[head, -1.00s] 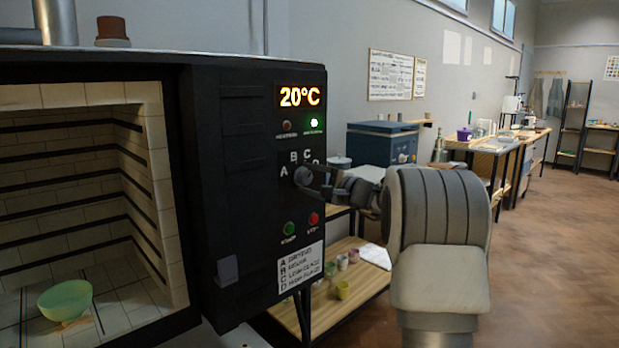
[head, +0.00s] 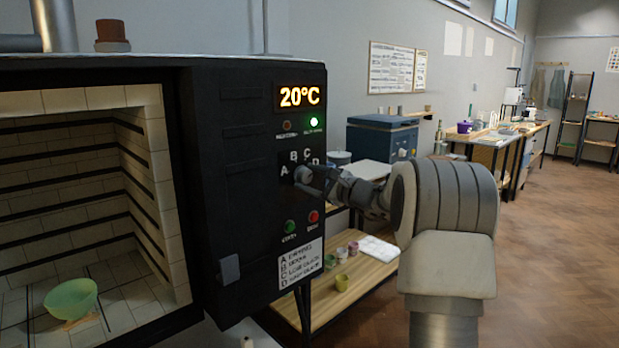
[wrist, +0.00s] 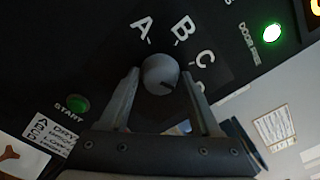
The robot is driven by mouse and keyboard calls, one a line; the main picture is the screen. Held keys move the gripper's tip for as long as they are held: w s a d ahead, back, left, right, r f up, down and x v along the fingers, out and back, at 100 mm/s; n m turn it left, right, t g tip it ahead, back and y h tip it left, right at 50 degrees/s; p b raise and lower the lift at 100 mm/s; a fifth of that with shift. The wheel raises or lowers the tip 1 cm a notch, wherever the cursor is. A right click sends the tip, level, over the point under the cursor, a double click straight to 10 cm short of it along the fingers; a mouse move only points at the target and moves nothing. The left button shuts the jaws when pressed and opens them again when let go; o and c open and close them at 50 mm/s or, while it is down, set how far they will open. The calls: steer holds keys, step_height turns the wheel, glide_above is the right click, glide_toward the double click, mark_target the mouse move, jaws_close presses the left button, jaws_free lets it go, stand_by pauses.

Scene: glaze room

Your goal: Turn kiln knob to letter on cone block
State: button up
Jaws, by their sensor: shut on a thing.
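The kiln's round grey knob (wrist: 160,72) sits among the letters A, B, C and a partly hidden D on the black control panel (head: 255,240). My gripper (wrist: 161,77) is shut on the knob, one finger at each side. A dark mark on the knob faces lower right in the wrist view, roughly toward the D side. In the head view my gripper (head: 304,174) covers much of the knob. I cannot make out a lettered cone block; a small tan piece (head: 76,323) shows under the green bowl (head: 71,299) inside the kiln, with no readable letter.
The display (head: 300,97) reads 20°C and a green lamp (head: 314,121) is lit. Green (head: 290,227) and red (head: 314,217) buttons sit below the knob, above a letter legend (head: 301,265). A low shelf with cups (head: 342,283) stands right of the kiln.

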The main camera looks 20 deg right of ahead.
steer(key=o, duration=1.2)
steer(key=p+v, duration=0.1)
steer(key=v, duration=1.6)
steer(key=shift+s+p, duration=0.2)
steer(key=shift+p, duration=0.15)
steer(key=shift+d, duration=0.1)
